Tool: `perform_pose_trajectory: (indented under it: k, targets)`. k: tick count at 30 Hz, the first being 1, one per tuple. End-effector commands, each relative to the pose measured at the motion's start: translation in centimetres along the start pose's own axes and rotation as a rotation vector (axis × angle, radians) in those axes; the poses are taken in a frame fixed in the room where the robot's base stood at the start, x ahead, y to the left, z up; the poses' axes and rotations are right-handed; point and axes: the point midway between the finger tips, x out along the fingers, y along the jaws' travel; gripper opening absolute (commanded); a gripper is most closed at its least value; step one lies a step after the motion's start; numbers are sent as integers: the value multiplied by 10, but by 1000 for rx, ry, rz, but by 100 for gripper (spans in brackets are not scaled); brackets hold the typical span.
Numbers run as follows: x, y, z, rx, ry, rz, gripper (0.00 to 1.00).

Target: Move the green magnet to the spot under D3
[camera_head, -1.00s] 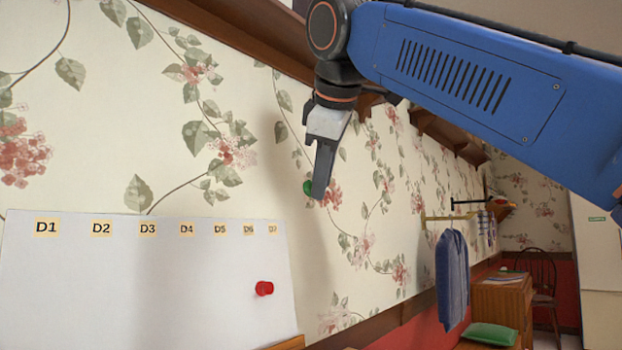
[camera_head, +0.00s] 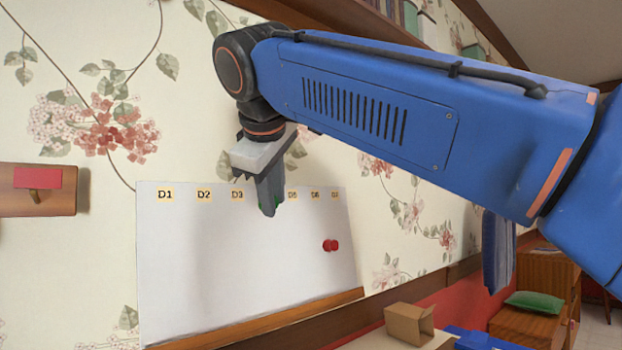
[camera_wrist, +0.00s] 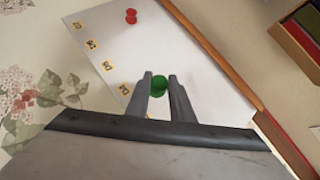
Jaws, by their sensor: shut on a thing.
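My gripper (camera_head: 269,207) is shut on the green magnet (camera_wrist: 158,84), which shows between the fingertips in the wrist view. In the head view the magnet is mostly hidden behind the fingers. The gripper is in front of the upper part of the whiteboard (camera_head: 220,265), just right of the D3 label (camera_head: 237,195), and covers the D4 label there. I cannot tell whether the magnet touches the board. The board has a row of yellow labels from D1 (camera_head: 165,195) to D7 along its top.
A red magnet (camera_head: 330,245) sits on the right part of the board. A wooden ledge (camera_head: 260,328) runs below the board. A wooden rack with a hook (camera_head: 38,190) is on the wall at left. A cardboard box (camera_head: 410,322) stands lower right. The board below D1 to D3 is bare.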

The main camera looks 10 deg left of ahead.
Motion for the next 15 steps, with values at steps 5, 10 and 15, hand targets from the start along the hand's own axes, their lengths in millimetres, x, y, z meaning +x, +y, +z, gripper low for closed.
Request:
perform_pose_trajectory:
  k: [5,10,15]
  targets:
    - [5,-12,-13,-3,4,2,0]
    - [9,-13,-17,-3,4,2,0]
    - [15,-11,-24,-2,5,3,0]
